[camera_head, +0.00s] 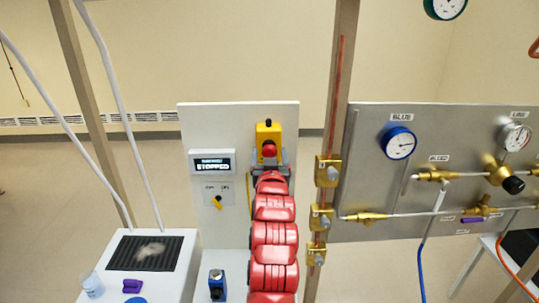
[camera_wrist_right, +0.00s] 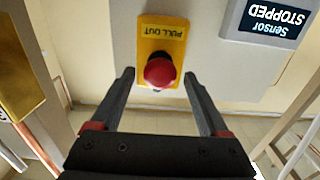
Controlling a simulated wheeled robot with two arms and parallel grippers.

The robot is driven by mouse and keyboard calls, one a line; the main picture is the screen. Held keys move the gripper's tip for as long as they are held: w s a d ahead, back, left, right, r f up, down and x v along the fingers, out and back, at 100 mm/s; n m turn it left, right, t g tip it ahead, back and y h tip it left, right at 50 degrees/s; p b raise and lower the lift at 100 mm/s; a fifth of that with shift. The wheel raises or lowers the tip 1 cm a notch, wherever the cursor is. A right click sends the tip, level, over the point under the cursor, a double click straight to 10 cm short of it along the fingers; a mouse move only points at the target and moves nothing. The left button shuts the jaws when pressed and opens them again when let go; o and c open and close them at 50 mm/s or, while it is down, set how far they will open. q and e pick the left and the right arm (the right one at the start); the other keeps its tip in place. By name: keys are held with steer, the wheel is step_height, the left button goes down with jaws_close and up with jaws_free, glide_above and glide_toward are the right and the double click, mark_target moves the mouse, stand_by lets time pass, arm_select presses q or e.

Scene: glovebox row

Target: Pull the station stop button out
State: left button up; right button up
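The station stop button (camera_head: 269,150) is a red mushroom knob on a yellow box, mounted high on a white panel (camera_head: 230,125). In the right wrist view the red knob (camera_wrist_right: 160,71) shows upside down with a "PULL OUT" label on the yellow plate (camera_wrist_right: 163,36). My right gripper (camera_head: 270,168) is in front of the button, at its lower edge in the head view. Its two dark fingers (camera_wrist_right: 159,78) are open, one on each side of the knob, with gaps visible. Whether the tips reach around the knob in depth is hard to tell. My left gripper is not in view.
A display (camera_wrist_right: 272,20) reading "Sensor STOPPED" sits beside the button. A wooden post with brass fittings (camera_head: 327,171) and a grey gauge panel (camera_head: 375,180) stand close to the right. My red arm covers the lower panel.

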stand_by(0.3)
steer(key=shift+s, duration=0.35)
steer(key=s+p, duration=1.1)
steer(key=s, duration=0.5)
steer(key=shift+s+d, duration=0.25)
steer(key=shift+s, duration=0.15)
